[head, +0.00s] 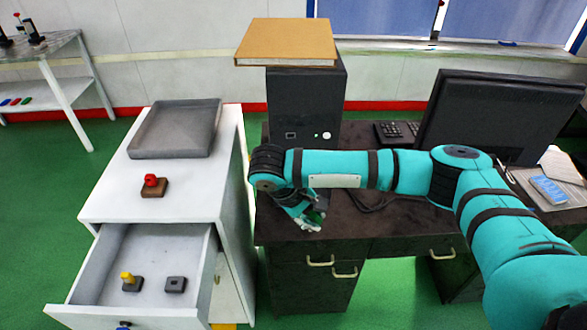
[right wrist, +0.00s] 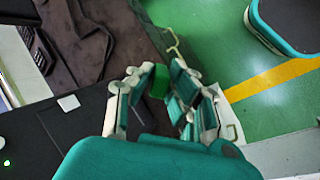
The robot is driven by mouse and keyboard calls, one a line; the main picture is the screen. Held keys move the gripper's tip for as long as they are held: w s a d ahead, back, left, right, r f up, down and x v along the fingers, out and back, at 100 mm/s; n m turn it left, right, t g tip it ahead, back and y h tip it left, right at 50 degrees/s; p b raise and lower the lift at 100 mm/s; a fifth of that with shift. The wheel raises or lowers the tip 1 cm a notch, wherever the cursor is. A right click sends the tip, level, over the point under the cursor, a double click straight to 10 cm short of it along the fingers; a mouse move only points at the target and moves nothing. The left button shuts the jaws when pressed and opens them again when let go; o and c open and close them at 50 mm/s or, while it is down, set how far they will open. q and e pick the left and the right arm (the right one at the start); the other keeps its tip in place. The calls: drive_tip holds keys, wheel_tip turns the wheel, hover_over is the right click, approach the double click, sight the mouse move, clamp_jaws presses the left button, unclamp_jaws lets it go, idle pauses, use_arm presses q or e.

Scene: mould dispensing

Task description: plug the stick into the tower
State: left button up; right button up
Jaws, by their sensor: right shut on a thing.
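The tower (head: 305,100) is a black computer case standing upright on the dark desk, with a pale port and a small green light on its front. In the right wrist view its dark front (right wrist: 60,135) fills the lower left, with a light square on it. My right gripper (head: 312,222) is low in front of the tower, over the desk's near left corner, apart from the tower. It is shut on the green stick (right wrist: 158,82), a small block between its fingertips; the fingers hide part of it. My left gripper is not in view.
A cardboard-coloured box (head: 285,40) lies on top of the tower. A monitor (head: 500,110) and keyboard (head: 395,132) are on the desk's right. A white cabinet (head: 210,190) with an open drawer (head: 190,240) stands left, bearing a grey tray (head: 178,125) and a red-knobbed block (head: 153,186).

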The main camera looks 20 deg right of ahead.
drive_tip(key=w+a+r+n+t+h+p, duration=0.1)
drive_tip(key=w+a+r+n+t+p, duration=0.3)
drive_tip(key=r+n+t+p, duration=0.85)
use_arm(q)
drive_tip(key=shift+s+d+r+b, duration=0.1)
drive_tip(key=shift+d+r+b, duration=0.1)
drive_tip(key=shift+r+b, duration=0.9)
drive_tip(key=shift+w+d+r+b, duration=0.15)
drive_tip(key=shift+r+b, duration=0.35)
drive_tip(key=shift+b, duration=1.1)
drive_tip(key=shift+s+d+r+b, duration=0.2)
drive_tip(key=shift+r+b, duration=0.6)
drive_tip(key=shift+b, duration=0.55)
use_arm(e)
drive_tip(key=w+d+f+m+t, duration=0.3)
drive_tip(key=w, duration=0.5)
drive_tip(key=shift+w+t, duration=0.35)
drive_tip(key=shift+w, duration=0.05)
